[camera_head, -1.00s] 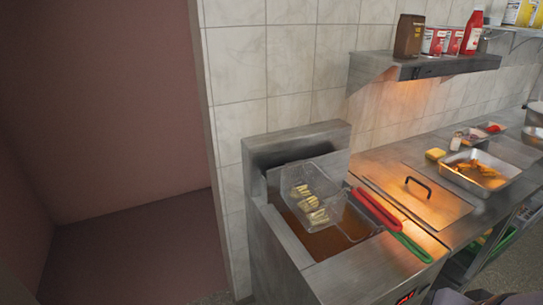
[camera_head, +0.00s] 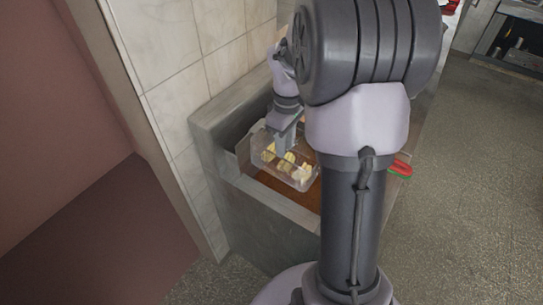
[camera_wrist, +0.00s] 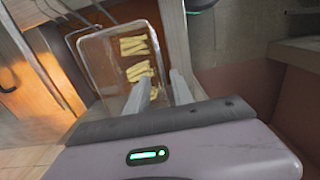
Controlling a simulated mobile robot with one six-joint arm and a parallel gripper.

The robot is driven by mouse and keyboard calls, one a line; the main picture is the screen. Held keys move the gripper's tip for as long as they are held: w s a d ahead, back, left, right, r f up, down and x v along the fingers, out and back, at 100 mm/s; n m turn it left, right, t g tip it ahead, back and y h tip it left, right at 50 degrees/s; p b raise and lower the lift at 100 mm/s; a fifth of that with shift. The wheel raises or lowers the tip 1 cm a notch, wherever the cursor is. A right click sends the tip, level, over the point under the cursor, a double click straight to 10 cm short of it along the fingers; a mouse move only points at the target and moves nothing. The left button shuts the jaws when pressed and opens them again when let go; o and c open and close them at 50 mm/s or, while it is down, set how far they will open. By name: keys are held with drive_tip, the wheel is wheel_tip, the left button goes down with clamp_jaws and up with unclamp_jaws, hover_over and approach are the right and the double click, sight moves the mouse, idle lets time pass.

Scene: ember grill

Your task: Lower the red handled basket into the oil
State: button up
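The clear-walled basket (camera_head: 296,181) with several yellow pieces of food (camera_head: 285,163) sits at the fryer, above the brown oil (camera_head: 308,199). It looks raised and tilted. It also shows in the wrist view (camera_wrist: 92,62). My gripper (camera_head: 284,147) points down over the basket. In the wrist view my gripper's two fingers (camera_wrist: 160,77) are apart, in front of the basket's near side; I cannot tell whether they touch it. A red handle end (camera_head: 402,166) shows right of my arm, with green beside it. My arm hides the rest of the handles.
The steel fryer wall (camera_head: 262,217) surrounds the oil. A tiled wall (camera_head: 165,50) stands close behind and left. The floor (camera_head: 460,190) is clear at the right. In the wrist view an orange-lit steel surface (camera_wrist: 30,75) lies left of the basket.

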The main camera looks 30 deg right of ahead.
sight(282, 172)
drive_tip(key=f+b, duration=0.1)
drive_tip(key=f, duration=0.5)
drive_tip(key=f+b, duration=0.2)
drive_tip(key=f, duration=0.4)
drive_tip(key=shift+w+a+f+b, duration=0.1)
drive_tip(key=shift+w+f+b, duration=0.1)
drive_tip(key=shift+f+b, duration=0.15)
clamp_jaws()
idle(0.5)
unclamp_jaws()
wheel_tip(282, 172, up, 18)
drive_tip(key=p, duration=0.6)
drive_tip(key=shift+f, duration=0.2)
